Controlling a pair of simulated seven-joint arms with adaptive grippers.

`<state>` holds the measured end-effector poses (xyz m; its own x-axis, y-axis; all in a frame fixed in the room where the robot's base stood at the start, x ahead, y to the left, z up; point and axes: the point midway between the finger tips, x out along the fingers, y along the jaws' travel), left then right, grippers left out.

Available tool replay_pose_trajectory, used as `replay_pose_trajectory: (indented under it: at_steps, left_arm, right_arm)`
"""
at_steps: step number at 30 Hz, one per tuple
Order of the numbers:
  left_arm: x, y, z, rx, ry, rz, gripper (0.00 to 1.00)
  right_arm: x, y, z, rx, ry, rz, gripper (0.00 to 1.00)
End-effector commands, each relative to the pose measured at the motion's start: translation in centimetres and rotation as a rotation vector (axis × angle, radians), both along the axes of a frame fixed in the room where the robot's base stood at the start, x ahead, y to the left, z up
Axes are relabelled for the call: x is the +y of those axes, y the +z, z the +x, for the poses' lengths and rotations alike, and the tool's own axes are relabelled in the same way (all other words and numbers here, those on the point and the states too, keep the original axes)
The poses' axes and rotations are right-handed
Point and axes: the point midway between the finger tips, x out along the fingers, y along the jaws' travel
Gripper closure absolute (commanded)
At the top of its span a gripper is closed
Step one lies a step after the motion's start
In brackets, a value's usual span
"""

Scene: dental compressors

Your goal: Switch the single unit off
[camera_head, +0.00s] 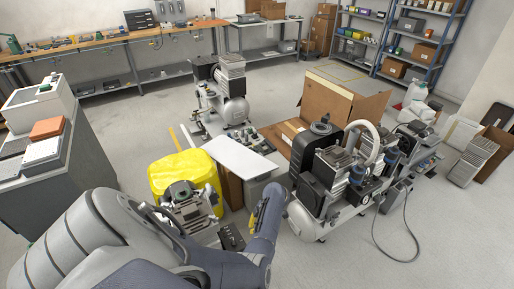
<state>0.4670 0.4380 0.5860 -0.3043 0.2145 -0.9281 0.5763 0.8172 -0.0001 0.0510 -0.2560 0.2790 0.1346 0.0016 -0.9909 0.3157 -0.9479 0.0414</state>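One compressor (233,108) with a white tank and a motor on top stands apart on the floor at the back. A larger compressor set (345,185), with several motors and black parts, stands right of centre. Another compressor (187,205) is near the front, partly hidden by my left arm. I cannot tell for certain which one is the single unit, and no switch can be made out. My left gripper (259,212) is at the arm's far end, just left of the larger set's white tank. Its fingers are too small and covered to read. My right gripper is out of view.
A yellow-covered box (180,172) and a white panel (240,157) stand between the compressors. An open cardboard box (343,101) is behind the larger set. A black cable (405,255) lies on the floor at right. Clear floor lies front right.

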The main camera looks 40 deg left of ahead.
Motion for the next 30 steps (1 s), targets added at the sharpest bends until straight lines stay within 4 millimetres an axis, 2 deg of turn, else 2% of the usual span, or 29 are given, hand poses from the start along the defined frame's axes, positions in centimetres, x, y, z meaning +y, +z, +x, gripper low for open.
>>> replay_pose_trajectory:
  at_steps: [3,12,21,30]
  left_arm:
    - [0.5,-2.0,-0.7,0.003,0.000,-0.001,1.00]
    - [1.3,-5.6,-1.9,0.001,0.000,-0.001,1.00]
    - [2.9,-5.5,-4.1,-0.001,0.003,0.001,1.00]
    - [3.5,-5.5,-5.0,-0.001,0.001,0.000,1.00]
  right_arm:
    - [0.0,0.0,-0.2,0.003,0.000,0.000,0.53]
    - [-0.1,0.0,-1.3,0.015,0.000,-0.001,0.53]
    - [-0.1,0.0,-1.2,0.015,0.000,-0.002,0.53]
    - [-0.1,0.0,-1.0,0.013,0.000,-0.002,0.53]
